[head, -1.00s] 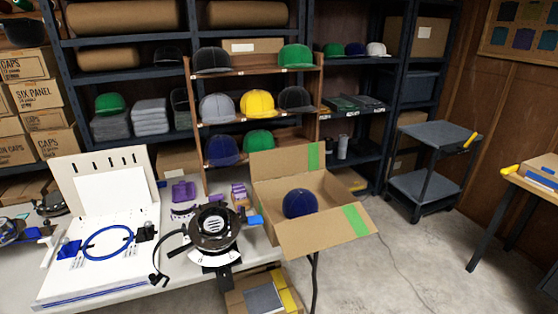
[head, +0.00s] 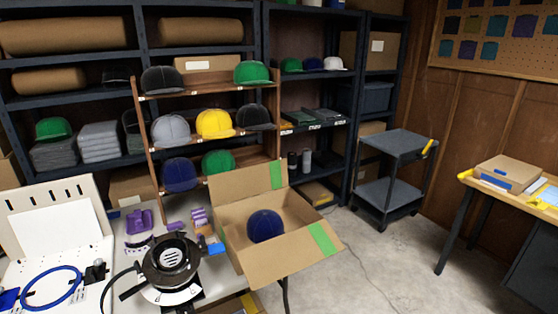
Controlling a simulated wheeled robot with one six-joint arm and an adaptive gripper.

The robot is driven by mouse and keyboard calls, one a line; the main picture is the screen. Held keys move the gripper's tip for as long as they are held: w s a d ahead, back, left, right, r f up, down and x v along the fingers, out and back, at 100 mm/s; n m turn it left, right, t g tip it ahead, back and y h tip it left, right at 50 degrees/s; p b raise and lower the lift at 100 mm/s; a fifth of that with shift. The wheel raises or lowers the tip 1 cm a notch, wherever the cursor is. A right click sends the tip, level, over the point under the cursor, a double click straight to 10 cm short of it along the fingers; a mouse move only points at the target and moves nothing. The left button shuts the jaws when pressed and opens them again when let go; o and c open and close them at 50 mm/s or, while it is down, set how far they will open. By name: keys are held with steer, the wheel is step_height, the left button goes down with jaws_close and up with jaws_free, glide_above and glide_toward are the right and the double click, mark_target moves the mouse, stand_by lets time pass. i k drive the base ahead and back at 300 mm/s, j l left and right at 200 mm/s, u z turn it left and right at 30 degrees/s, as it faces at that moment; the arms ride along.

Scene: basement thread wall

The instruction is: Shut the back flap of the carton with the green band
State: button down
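The open carton (head: 225,222) stands at the right end of the table, with a navy cap (head: 265,226) inside it. Its back flap (head: 246,180) stands up, tilted back, with a strip of green band (head: 277,175) near its right end. Its front flap (head: 290,258) hangs outward over the table edge and carries another green strip (head: 322,238). Whether the side flaps are open is hard to tell. My gripper is not in view.
A black round cap machine (head: 171,260) stands close left of the carton. A wooden rack of caps (head: 206,140) rises just behind it. A grey cart (head: 396,150) and a workbench (head: 500,195) stand right, with clear concrete floor (head: 385,260) between.

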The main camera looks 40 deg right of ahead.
mark_target(227, 187)
steer(key=i+l+z, duration=0.15)
steer(key=l+z, duration=0.25)
steer(key=i+l+z, duration=0.2)
steer(key=z, duration=0.15)
steer(key=i+l+z, duration=0.2)
steer(key=z, duration=0.2)
steer(key=i+l+z, duration=0.15)
steer(key=z, duration=0.25)
steer(key=i+l+z, duration=0.1)
steer(key=i+z, duration=0.5)
steer(key=i+u, duration=0.3)
steer(key=i+l+u, duration=0.3)
steer(key=i, duration=0.25)
steer(key=i+j+u, duration=0.15)
steer(key=i+u, duration=0.55)
steer(key=i, duration=0.15)
steer(key=i+u, duration=0.3)
steer(key=i+l, duration=0.05)
steer(key=i, duration=0.05)
